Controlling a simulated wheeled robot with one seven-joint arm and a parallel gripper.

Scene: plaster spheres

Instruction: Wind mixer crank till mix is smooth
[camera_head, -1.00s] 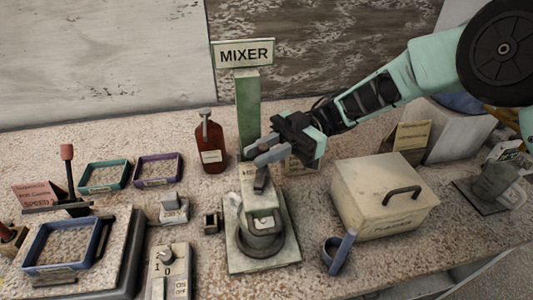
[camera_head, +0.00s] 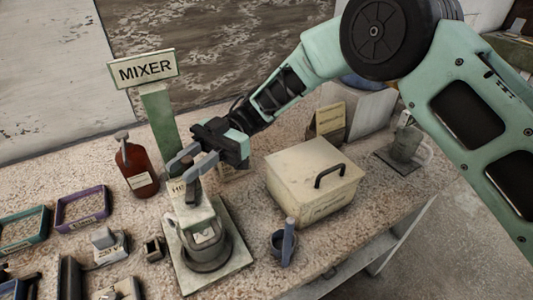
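The mixer (camera_head: 212,230) stands on a pale base plate on the speckled bench, with a round grey bowl at its front. A dark grey crank part (camera_head: 191,191) is on top of the mixer body. My gripper (camera_head: 186,170) reaches in from the right, its two grey fingers at the top of the mixer, over the crank. The fingers overlap the crank in this view, and I cannot tell whether they close on it. The contents of the bowl are not clearly visible. A MIXER sign (camera_head: 147,69) stands on a green post behind.
A brown bottle (camera_head: 137,168) stands left of the mixer. A cream box with a dark handle (camera_head: 313,185) is to the right, and a small blue-grey cup with an upright stick (camera_head: 284,246) stands in front of it. Teal (camera_head: 22,229) and purple (camera_head: 82,207) trays lie at left.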

